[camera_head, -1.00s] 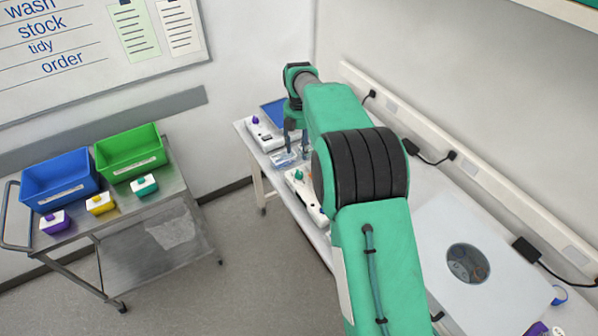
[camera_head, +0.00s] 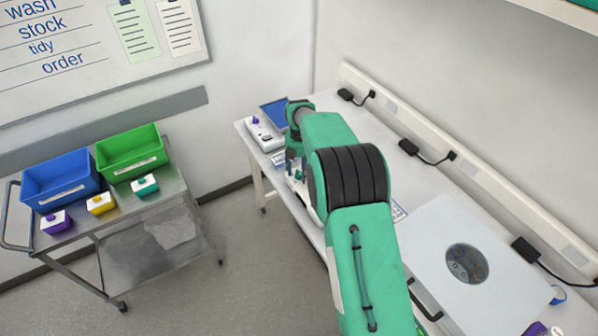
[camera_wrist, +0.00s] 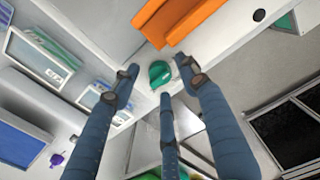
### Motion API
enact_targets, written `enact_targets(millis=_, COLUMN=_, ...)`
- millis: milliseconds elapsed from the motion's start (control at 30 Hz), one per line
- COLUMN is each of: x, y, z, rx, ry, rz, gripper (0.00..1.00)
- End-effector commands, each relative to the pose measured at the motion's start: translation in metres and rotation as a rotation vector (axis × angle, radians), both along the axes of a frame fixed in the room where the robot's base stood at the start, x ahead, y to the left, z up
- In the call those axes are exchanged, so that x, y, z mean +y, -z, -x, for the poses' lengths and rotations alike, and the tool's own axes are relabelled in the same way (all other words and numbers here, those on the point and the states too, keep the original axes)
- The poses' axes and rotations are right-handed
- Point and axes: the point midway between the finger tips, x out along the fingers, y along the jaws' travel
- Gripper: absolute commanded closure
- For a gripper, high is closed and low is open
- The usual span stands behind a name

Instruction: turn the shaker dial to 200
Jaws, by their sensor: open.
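The green dial (camera_wrist: 160,73) shows in the wrist view, on the white body of a device (camera_wrist: 140,48). My gripper (camera_wrist: 161,82) has its fingers spread around the dial, with space between the fingertips and the dial. Whether any fingertip touches it I cannot tell. In the head view my gripper (camera_head: 297,168) is low over the bench at a white device, and my arm hides most of that device. The dial's marks and setting cannot be read.
A white device with a purple knob (camera_head: 255,121) stands farther back on the bench (camera_head: 375,135). Black power adapters (camera_head: 409,147) line the wall. A cart at left holds a blue bin (camera_head: 60,180) and a green bin (camera_head: 130,153). An orange object (camera_wrist: 180,22) is near the dial.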

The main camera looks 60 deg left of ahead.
Motion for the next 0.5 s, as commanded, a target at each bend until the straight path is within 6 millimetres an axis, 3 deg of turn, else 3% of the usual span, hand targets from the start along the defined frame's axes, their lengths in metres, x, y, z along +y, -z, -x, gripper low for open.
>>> enact_targets(millis=467, x=0.0, y=0.0088, z=0.0, rx=0.0, ry=0.0, rz=0.0, gripper=0.55)
enact_targets(millis=500, x=0.0, y=0.0088, z=0.0, rx=0.0, ry=0.0, rz=0.0, gripper=0.63)
